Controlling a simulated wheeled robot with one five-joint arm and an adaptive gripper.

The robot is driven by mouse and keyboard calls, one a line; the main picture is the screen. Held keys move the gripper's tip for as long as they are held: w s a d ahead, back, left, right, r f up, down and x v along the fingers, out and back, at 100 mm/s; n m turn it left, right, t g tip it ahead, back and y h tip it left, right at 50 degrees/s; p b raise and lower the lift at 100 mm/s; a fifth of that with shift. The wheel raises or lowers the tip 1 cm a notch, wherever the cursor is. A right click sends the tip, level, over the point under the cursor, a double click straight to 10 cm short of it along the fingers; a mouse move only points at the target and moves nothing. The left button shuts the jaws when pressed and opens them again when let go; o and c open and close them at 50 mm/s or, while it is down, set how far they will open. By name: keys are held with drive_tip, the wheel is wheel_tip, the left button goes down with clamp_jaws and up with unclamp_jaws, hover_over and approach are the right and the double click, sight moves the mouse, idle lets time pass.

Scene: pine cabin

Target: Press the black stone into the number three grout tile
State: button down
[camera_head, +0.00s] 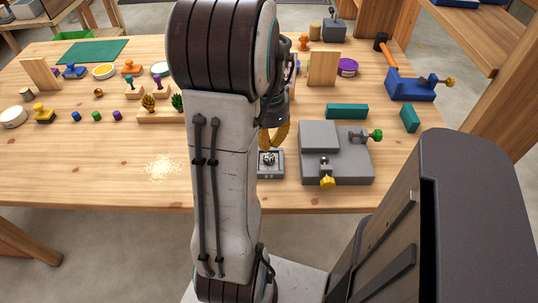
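My gripper (274,134), with yellow fingers, points down near the table's front, partly hidden behind my own arm. Whether its fingers are open or shut cannot be made out. A small grey square block (277,173) lies just below the fingers in the picture, with a dark and silvery round piece on its top. Its left side is hidden by my arm. I cannot tell whether it is a grout tile, and no number is readable. I cannot make out a black stone for certain; my arm covers the middle of the table.
A grey fixture (345,166) with yellow and green knobs stands close right of the grey block. Teal blocks (347,111) and a blue vise (410,88) lie behind it. Pale crumbs (163,167) are scattered on the wooden table (95,180), whose front left is mostly clear.

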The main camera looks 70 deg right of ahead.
wheel_tip(320, 180, up, 7)
drive_tip(key=p, duration=0.5)
idle(1.0)
drive_tip(key=w+a+r+n+t, duration=0.1)
drive_tip(key=w+a+n, duration=0.3)
drive_tip(key=a+n, duration=0.4)
drive_tip(key=w+a+r+n+t+p, duration=0.1)
drive_tip(key=w+a+r+n, duration=0.3)
drive_tip(key=a+n, duration=0.5)
drive_tip(key=w+a+r+n+t+p, duration=0.1)
drive_tip(key=w+a+r+n, duration=0.1)
drive_tip(key=w+a+n, duration=0.3)
drive_tip(key=shift+a+r+n, duration=0.25)
drive_tip(key=shift+a+n, duration=1.95)
drive_tip(key=shift+a, duration=3)
